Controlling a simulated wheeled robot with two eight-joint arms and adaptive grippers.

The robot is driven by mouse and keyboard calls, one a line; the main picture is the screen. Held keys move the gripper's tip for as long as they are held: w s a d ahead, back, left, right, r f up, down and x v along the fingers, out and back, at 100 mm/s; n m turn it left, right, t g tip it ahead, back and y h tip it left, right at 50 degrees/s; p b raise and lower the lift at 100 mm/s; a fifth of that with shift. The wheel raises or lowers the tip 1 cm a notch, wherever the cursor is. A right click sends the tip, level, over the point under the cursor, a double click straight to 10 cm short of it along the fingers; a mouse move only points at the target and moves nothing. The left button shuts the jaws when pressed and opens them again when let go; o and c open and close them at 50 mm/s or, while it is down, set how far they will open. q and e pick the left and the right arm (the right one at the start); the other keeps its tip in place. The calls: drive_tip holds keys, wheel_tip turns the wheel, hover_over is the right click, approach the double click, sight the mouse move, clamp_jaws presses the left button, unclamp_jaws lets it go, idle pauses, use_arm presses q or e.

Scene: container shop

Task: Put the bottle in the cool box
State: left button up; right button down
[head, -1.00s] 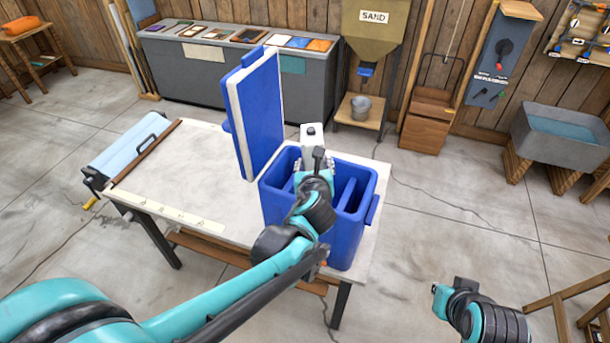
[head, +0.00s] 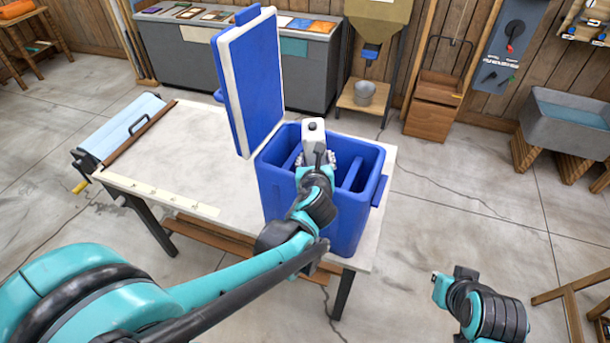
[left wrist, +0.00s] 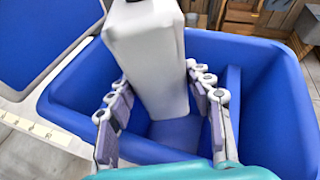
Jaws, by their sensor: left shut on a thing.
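The bottle (head: 314,135) is pale grey and boxy with a black cap. It also shows in the left wrist view (left wrist: 150,60), upright or nearly so. My left gripper (head: 317,164) is shut on it, with a finger on each side (left wrist: 160,85). The blue cool box (head: 310,205) stands on the table with its lid (head: 252,85) open and raised at the left. The bottle is at the box's opening, its lower part inside the walls. Its base contact is unclear. My right gripper (head: 440,286) is at the lower right, far from the box; its fingers cannot be made out.
The pale table (head: 180,150) has free room left of the box. A divider (head: 352,170) stands inside the box, right of the bottle. A roller device (head: 118,132) is at the table's left end.

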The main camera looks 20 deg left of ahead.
use_arm(q)
drive_tip(key=o, duration=1.6)
drive_tip(key=shift+s+f, duration=0.1)
drive_tip(key=v, duration=1.2)
